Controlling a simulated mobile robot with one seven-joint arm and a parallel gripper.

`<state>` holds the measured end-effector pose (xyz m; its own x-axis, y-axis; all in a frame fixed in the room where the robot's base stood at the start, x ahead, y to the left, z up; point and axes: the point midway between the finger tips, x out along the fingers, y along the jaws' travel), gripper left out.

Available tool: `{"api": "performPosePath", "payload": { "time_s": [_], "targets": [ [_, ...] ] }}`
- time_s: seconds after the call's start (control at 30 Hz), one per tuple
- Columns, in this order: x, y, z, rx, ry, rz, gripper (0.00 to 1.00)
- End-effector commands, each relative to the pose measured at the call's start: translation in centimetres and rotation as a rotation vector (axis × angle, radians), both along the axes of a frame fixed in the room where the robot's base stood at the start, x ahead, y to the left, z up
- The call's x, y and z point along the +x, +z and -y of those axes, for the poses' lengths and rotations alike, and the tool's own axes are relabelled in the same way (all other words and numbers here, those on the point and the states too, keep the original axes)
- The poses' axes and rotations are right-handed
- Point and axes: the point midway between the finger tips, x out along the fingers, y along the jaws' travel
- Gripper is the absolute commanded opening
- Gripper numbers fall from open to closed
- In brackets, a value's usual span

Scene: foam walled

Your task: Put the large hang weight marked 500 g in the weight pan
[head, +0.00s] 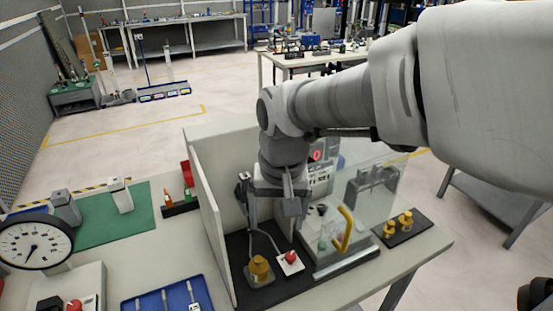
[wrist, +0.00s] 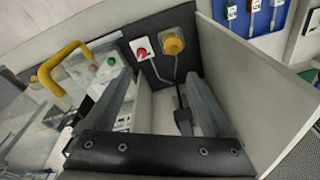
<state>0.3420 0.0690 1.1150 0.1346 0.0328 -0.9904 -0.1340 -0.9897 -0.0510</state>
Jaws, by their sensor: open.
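Two small brass-yellow weights, one nearer (head: 388,229) and one farther (head: 406,218), stand on a dark mat (head: 408,236) at the right of the bench. Their markings are too small to read, so I cannot tell whether either is the 500 g one. A larger yellow round piece (head: 259,268) sits on a black base inside the walled bay; it also shows in the wrist view (wrist: 173,43) beside a cable. I cannot make out the weight pan for certain. My gripper (head: 272,207) is open and empty inside the bay, above the base; its fingers show in the wrist view (wrist: 158,88).
A pale wall (head: 208,213) bounds the bay at left. A clear guard with a yellow handle (head: 344,229) stands at right. A red button (head: 290,258) is beside the yellow piece. A blue tray (head: 165,300) and dial gauge (head: 35,243) are at left.

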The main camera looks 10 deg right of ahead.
Motion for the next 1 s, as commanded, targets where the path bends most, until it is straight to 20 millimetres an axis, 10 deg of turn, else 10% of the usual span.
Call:
{"api": "performPosePath", "payload": {
  "time_s": [0.5,1.0],
  "targets": [
    [-8.1,4.7,6.2,-0.05,0.103,0.311,0.88],
    [-9.5,4.8,6.9,-0.075,0.124,0.358,0.88]
  ]
}}
